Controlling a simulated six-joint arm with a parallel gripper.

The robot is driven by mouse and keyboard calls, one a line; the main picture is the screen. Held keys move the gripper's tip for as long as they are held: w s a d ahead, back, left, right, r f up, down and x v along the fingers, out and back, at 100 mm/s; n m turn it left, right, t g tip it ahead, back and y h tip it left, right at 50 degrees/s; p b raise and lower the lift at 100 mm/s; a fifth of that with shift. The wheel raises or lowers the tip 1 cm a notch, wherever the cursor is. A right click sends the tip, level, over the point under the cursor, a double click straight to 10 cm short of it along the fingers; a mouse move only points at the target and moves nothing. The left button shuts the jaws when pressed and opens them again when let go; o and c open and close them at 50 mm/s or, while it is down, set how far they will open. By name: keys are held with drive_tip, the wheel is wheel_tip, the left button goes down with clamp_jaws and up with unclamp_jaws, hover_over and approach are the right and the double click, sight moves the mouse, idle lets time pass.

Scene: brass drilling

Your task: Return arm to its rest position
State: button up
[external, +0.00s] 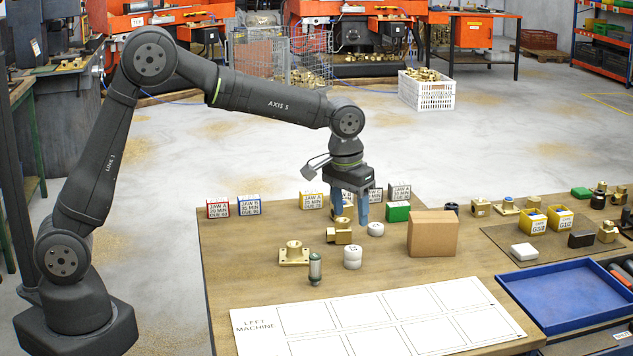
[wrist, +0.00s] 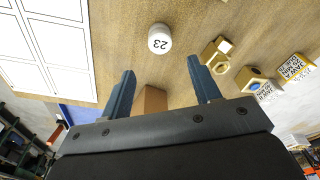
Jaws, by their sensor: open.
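My gripper (external: 350,206) hangs pointing down over the table's back half, its two blue fingers apart and nothing between them. In the wrist view the open fingers (wrist: 160,88) frame bare table and part of a cardboard box (wrist: 151,100). In the external view the box (external: 432,233) stands to the right of my gripper. A white round piece (external: 375,229) is close to the right finger, and a brass fitting (external: 341,232) is beneath the fingers.
A brass flange (external: 293,253), a green-grey cylinder (external: 314,268) and a white cylinder (external: 352,257) stand in front. Labelled blocks (external: 248,205) line the back. A white "left machine" sheet (external: 268,340) lies in front, with a blue tray (external: 565,295) at right.

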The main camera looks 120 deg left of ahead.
sight(354, 248)
drive_tip(key=f, duration=0.5)
drive_tip(key=a+f, duration=0.1)
drive_tip(key=f, duration=0.2)
drive_tip(key=shift+w+f, duration=0.1)
drive_tip(key=shift+f, duration=0.2)
drive_tip(key=shift+a+r, duration=0.1)
drive_tip(key=shift+r, duration=1.55)
